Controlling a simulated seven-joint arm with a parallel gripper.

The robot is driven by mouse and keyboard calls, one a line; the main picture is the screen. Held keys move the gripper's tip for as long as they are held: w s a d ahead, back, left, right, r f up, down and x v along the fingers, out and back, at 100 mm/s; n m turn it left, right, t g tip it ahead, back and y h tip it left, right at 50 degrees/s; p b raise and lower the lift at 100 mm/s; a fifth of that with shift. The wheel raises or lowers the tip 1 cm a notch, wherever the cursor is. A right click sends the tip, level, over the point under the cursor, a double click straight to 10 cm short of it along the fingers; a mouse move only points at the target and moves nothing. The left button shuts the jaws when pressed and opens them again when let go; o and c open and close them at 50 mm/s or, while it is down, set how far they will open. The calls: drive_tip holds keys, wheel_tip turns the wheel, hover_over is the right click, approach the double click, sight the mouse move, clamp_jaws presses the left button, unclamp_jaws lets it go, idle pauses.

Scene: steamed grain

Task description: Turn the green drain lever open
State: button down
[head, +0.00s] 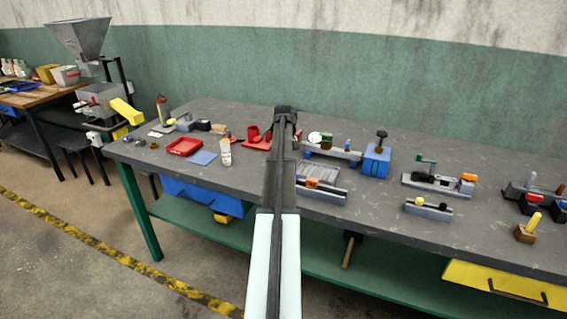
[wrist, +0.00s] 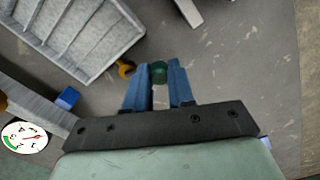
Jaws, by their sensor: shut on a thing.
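In the wrist view, my gripper (wrist: 159,78) has two blue fingers, shut on the round green end of the drain lever (wrist: 158,70). The green end shows between the fingertips; the rest of the lever is hidden or cannot be made out. An orange-brown knob (wrist: 125,69) is just left of the fingers. In the head view my arm reaches over the middle of the bench, and its far end hides the fingers and the held part.
A grey ribbed tray (wrist: 75,30) and a round dial gauge (wrist: 24,137) lie left of my fingers in the wrist view. On the bench (head: 365,213), a blue box (head: 376,162) stands right of my arm and a red tray (head: 185,146) left.

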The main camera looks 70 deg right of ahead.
idle(0.3)
drive_tip(key=c, duration=1)
unclamp_jaws()
drive_tip(key=shift+o, duration=0.2)
wheel_tip(320, 180, up, 14)
drive_tip(key=shift+f, duration=0.1)
